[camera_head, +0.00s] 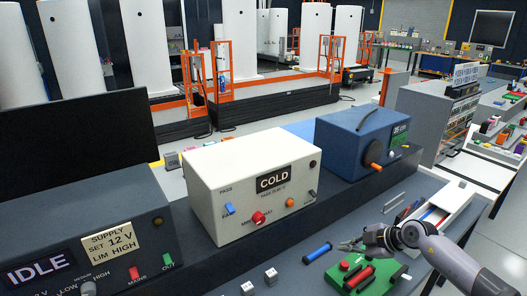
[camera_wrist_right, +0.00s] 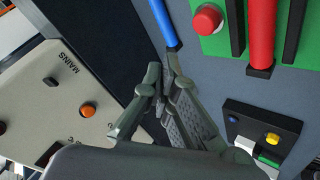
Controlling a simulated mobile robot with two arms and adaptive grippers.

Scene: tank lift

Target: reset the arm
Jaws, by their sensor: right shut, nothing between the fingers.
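My right arm comes in from the right in the head view, and its gripper (camera_head: 347,245) is over the grey bench. In the right wrist view the fingers (camera_wrist_right: 163,68) are shut with nothing between them. A blue cylinder (camera_head: 317,253) lies on the bench just left of the fingertips; it also shows in the wrist view (camera_wrist_right: 163,22). A green block (camera_head: 337,274) with a red button and a red cylinder is in front of the gripper; it also shows in the wrist view (camera_wrist_right: 217,43). My left gripper is not in view.
A white box marked COLD (camera_head: 222,168), a blue box (camera_head: 345,138) and a grey supply marked IDLE (camera_head: 60,235) line the back of the bench. A white tray (camera_head: 462,196) lies beyond my right arm. Two small pale blocks (camera_head: 271,276) sit near the front.

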